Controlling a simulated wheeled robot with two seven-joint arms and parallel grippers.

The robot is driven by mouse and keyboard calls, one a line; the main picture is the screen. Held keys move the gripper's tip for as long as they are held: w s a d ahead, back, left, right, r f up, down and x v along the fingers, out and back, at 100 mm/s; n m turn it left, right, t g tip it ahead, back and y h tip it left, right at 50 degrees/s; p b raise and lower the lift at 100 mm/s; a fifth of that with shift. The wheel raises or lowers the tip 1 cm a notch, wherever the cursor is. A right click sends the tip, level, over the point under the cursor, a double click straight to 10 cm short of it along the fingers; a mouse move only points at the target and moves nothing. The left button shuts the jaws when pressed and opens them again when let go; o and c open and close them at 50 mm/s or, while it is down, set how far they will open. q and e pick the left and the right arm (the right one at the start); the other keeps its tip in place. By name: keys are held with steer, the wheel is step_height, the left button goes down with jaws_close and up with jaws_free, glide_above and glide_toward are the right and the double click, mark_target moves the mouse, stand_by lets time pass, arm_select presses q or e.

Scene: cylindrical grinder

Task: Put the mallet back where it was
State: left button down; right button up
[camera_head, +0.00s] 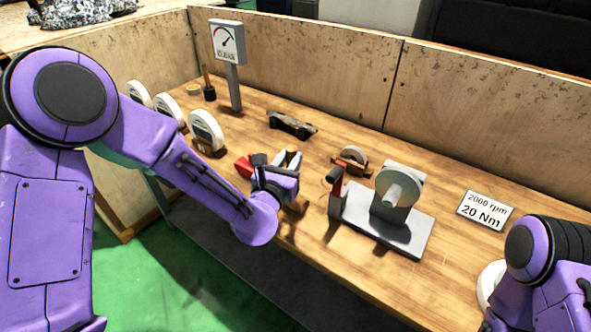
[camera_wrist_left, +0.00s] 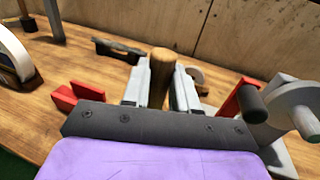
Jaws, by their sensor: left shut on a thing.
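My left gripper (camera_head: 289,160) is low over the middle of the workbench, shut on a brown wooden cylinder, which I take to be the mallet (camera_wrist_left: 161,72). In the left wrist view the cylinder stands up between the two grey fingers (camera_wrist_left: 160,90). In the head view my gripper hides most of it; a wooden end (camera_head: 298,205) shows just below the wrist. I cannot tell whether it touches the bench. A red forked block (camera_head: 243,166) is just left of the gripper, also in the left wrist view (camera_wrist_left: 75,98). My right gripper is out of view.
The grinder (camera_head: 388,215), with its wheel and red lever, stands close to the right. Several wheels on stands (camera_head: 206,130) are at left, a dark tool (camera_head: 291,124) behind, and a gauge (camera_head: 228,45) at the back. A sign (camera_head: 485,210) lies at right.

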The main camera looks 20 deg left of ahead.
arm_select(q)
steer(key=shift+f, duration=0.8)
steer(key=c, duration=0.9)
jaws_free()
steer(key=shift+w+d, duration=0.1)
steer(key=shift+w, duration=0.05)
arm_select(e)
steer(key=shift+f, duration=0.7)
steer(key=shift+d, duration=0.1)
